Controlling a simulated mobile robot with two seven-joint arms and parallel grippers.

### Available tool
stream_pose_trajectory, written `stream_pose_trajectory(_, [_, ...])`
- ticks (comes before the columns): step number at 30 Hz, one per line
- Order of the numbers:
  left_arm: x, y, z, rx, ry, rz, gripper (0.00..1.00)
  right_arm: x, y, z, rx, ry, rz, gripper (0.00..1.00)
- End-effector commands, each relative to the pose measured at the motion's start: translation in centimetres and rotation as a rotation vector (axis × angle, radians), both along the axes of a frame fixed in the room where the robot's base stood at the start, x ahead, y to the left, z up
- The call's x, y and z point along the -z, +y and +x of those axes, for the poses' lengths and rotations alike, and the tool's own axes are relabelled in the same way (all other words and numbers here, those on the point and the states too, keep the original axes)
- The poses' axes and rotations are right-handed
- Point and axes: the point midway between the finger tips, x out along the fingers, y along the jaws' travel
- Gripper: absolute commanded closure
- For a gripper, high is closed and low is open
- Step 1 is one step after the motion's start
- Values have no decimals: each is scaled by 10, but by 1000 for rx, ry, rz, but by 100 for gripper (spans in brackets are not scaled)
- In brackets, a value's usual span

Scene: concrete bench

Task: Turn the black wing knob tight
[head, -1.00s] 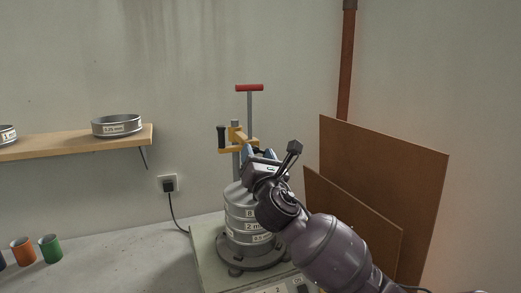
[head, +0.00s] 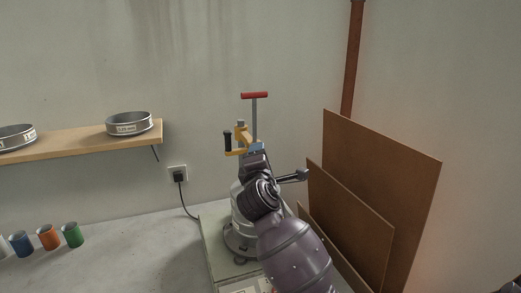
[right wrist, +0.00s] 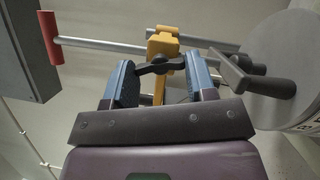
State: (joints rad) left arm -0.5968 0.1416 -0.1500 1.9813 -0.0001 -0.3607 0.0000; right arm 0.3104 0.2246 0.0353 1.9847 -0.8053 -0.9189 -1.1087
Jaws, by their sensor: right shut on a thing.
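The black wing knob (right wrist: 160,66) sits on the yellow clamp (right wrist: 164,42) in the right wrist view. My right gripper (right wrist: 163,80) is shut on it, with one blue-padded finger at each end of the wings. In the head view my right gripper (head: 257,147) is at the yellow clamp (head: 243,138), above the sieve stack (head: 240,205), and hides the knob. A black upright handle (head: 227,141) shows at the left end of the clamp. My left gripper is not in view.
A rod with a red crossbar (head: 254,95) rises above the clamp. Another black lever (right wrist: 255,80) lies near the sieve stack in the right wrist view. Brown boards (head: 385,190) lean at the right. A shelf with sieves (head: 128,123) and coloured cups (head: 48,237) are at the left.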

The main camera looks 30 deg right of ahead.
Motion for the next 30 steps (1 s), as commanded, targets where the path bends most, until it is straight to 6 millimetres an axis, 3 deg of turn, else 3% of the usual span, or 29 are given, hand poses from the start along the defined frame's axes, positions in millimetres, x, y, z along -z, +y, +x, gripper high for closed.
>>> stream_pose_trajectory(12, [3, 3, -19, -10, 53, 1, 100, -1, 0, 0, 1, -58, 252, 73])
stream_pose_trajectory(30, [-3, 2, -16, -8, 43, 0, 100, -1, 0, 0, 1, -75, 317, 73])
